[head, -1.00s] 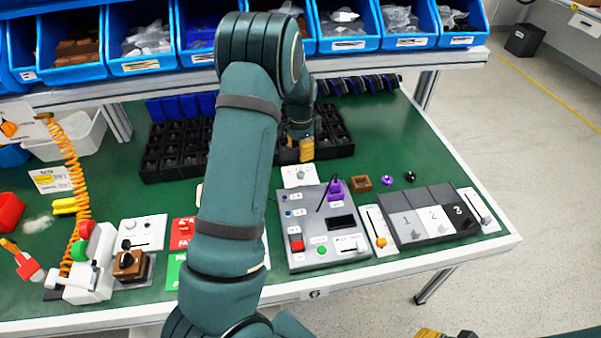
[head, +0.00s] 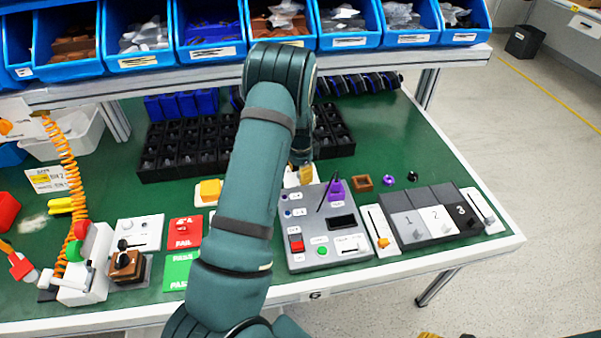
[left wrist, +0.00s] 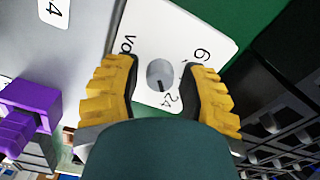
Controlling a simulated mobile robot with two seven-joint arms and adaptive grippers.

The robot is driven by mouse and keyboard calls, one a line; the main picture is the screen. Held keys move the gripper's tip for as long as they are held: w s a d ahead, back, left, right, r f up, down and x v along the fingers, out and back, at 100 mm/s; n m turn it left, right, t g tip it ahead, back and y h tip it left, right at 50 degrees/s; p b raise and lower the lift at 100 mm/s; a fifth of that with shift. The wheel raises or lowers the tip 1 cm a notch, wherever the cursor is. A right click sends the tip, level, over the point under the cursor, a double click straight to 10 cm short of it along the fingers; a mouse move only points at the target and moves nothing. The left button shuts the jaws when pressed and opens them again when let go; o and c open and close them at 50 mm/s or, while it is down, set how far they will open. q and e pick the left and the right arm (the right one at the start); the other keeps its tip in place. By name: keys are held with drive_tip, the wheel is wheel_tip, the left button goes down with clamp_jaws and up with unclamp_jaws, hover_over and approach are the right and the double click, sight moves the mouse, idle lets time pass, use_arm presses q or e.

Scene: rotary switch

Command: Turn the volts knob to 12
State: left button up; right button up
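The volts knob (left wrist: 160,73) is a small round grey dial with a dark mark on a white plate (left wrist: 185,25). The plate shows "6", "24" and part of "vo"; other markings are hidden. In the left wrist view my left gripper (left wrist: 161,82) is open, with one yellow finger on each side of the knob and visible gaps between. In the head view the left gripper (head: 305,176) is over the plate (head: 291,180) and hides the knob. A yellow piece of my right gripper (head: 429,335) barely shows at the bottom edge; its fingers cannot be judged.
A grey control box (head: 322,245) with buttons and a purple part (head: 337,190) stands just in front of the plate. Black bins (head: 185,150) stand behind and left. Blue bins (head: 375,25) line the shelf above.

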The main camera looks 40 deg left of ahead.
use_arm(q)
clamp_jaws()
drive_tip(key=shift+n, duration=0.4)
drive_tip(key=n+p, duration=0.1)
drive_tip(key=n, duration=0.3)
drive_tip(key=shift+n, duration=0.3)
drive_tip(key=n, duration=0.4)
drive_tip(key=shift+p, duration=0.3)
drive_tip(key=shift+n, duration=0.3)
drive_tip(key=shift+o, duration=0.4)
unclamp_jaws()
